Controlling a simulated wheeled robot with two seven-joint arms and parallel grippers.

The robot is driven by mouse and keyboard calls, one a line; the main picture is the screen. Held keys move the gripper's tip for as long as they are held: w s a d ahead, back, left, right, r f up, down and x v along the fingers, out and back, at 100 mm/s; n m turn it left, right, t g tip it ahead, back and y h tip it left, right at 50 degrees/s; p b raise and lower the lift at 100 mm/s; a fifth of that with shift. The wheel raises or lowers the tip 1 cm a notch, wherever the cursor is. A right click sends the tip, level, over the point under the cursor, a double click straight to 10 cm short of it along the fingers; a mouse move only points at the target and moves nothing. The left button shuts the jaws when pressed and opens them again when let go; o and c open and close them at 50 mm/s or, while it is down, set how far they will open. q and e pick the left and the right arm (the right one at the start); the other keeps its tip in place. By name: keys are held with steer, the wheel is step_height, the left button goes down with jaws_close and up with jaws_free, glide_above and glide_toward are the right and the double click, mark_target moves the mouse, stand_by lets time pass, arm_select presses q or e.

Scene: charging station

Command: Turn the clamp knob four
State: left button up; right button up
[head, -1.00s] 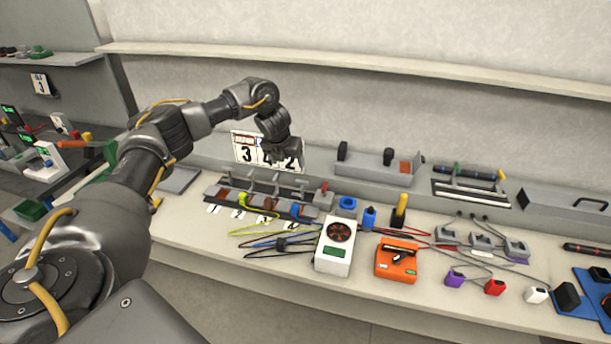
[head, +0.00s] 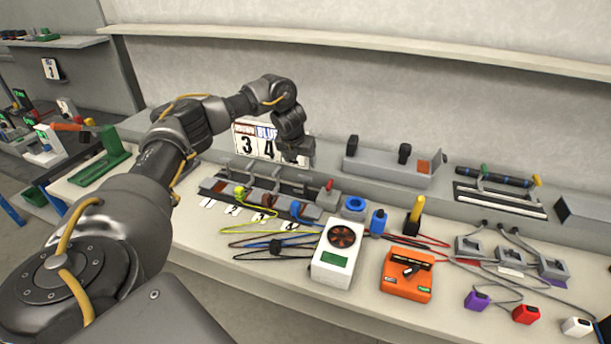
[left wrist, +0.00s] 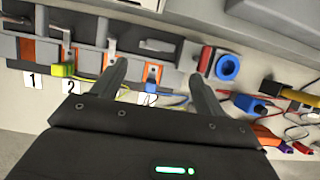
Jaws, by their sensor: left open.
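A grey clamp rail (head: 226,190) with numbered white cards lies on the bench below the wall sign. Its fourth clamp, with an orange block and a blue plug (head: 296,208), is at the right end. It also shows in the left wrist view, where the blue plug (left wrist: 152,75) lies between my fingers in the picture. A metal lever (left wrist: 157,45) stands behind it. My left gripper (head: 298,160) is above and behind the rail's right part, pointing down. In the left wrist view it (left wrist: 157,73) is open and empty; one finger hides part of clamp three. My right gripper is not in view.
A grey block with a red knob (head: 329,185) and a blue ring (head: 354,205) stand right of the rail. A white meter (head: 334,262) and an orange box (head: 405,280) stand nearer. Loose wires (head: 265,245) lie in front of the rail. The sign (head: 258,140) is behind my gripper.

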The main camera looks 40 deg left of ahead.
mark_target(305, 177)
arm_select(q)
steer(key=p+x, duration=0.1)
steer(key=x, duration=0.9)
steer(key=shift+c, duration=0.3)
steer(key=c, duration=0.9)
